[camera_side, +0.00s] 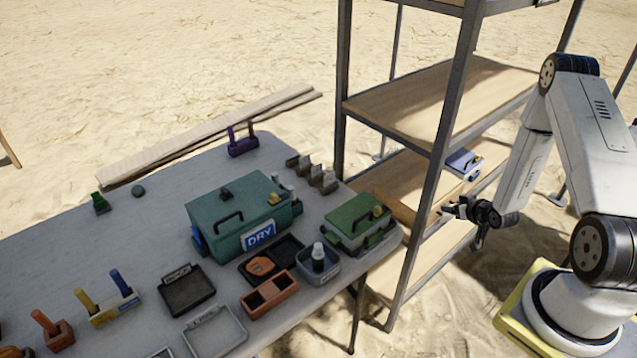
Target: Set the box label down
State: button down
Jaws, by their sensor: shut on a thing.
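My gripper (462,219) is at the right, beside the metal shelf rack and below the level of the small blue box on it. A white-on-blue DRY label (260,234) shows on the front of the large green box (212,218) on the table.
The shelf rack (405,100) stands between my gripper and the table (60,235). A small blue box (462,162) sits on its shelf. A smaller green box (352,217) stands at the table's right edge. Trays, including a dark tray (185,292), crowd the front; the left is clearer.

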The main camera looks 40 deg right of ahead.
jog(key=w+a+r+n+y, duration=0.2)
jog(key=w+a+r, duration=0.3)
jog(key=a+r, duration=0.65)
jog(key=w+a+r+n+y, duration=0.2)
jog(key=w+a+r, duration=0.4)
jog(key=a+r, duration=0.6)
jog(key=s+a+f+m+h, duration=0.2)
jog(key=a+f, duration=0.3)
jog(key=a, duration=0.3)
jog(key=s+a+f+m+h, duration=0.1)
jog(key=a+f, duration=0.4)
jog(key=a, duration=0.3)
jog(key=shift+s+m+h, duration=0.4)
jog(key=w+a+f, duration=0.2)
jog(key=w+f, duration=0.7)
jog(key=w, duration=0.4)
jog(key=shift+w+a, duration=0.15)
jog(key=shift+a, duration=0.15)
